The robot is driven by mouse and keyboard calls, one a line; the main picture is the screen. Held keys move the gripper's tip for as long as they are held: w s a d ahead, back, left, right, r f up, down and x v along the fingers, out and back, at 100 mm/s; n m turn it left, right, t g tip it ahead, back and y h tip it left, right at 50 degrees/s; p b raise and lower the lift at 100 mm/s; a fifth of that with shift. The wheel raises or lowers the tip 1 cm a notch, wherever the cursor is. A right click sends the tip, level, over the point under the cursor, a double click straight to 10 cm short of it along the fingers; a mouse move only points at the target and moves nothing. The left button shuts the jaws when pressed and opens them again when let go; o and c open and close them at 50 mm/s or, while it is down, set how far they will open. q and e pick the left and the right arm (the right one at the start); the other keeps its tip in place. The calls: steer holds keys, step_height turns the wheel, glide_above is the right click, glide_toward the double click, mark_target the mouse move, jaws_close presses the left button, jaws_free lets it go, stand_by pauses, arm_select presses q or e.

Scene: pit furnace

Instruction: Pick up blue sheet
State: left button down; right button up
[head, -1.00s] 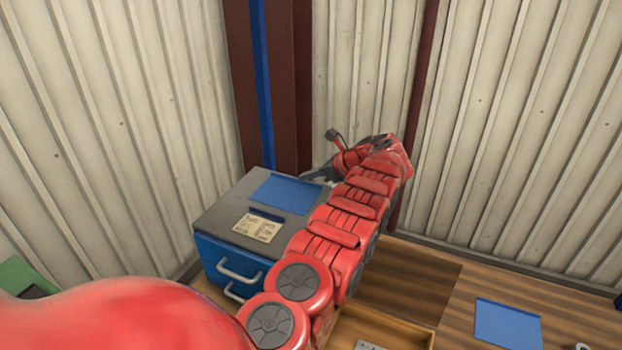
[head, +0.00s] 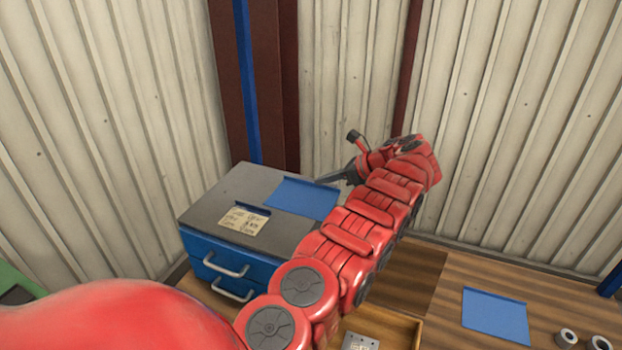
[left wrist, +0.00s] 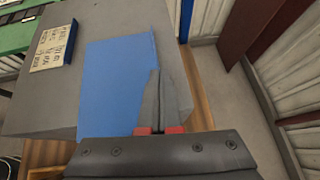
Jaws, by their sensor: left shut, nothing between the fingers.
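A blue sheet (head: 302,197) lies flat on the grey top of a blue drawer cabinet (head: 215,197), near its right side. It also shows in the left wrist view (left wrist: 112,80). My left gripper (head: 322,180) is at the right edge of this sheet. In the left wrist view its fingers (left wrist: 160,75) are together and empty, overlapping the sheet's right edge in the picture. I cannot tell whether they touch it. A second blue sheet (head: 495,316) lies on the wooden bench at the right. My right gripper is not in view.
A note card (head: 243,221) with a dark blue holder lies on the cabinet top. A wooden tray (head: 405,330) with a metal plate (head: 360,342) and several metal rings (head: 568,337) are on the bench (head: 450,290). Corrugated walls stand close behind.

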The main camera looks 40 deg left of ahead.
arm_select(q)
steer(key=shift+s+d+f, duration=0.1)
steer(key=shift+f, duration=0.25)
steer(key=shift+d, duration=0.1)
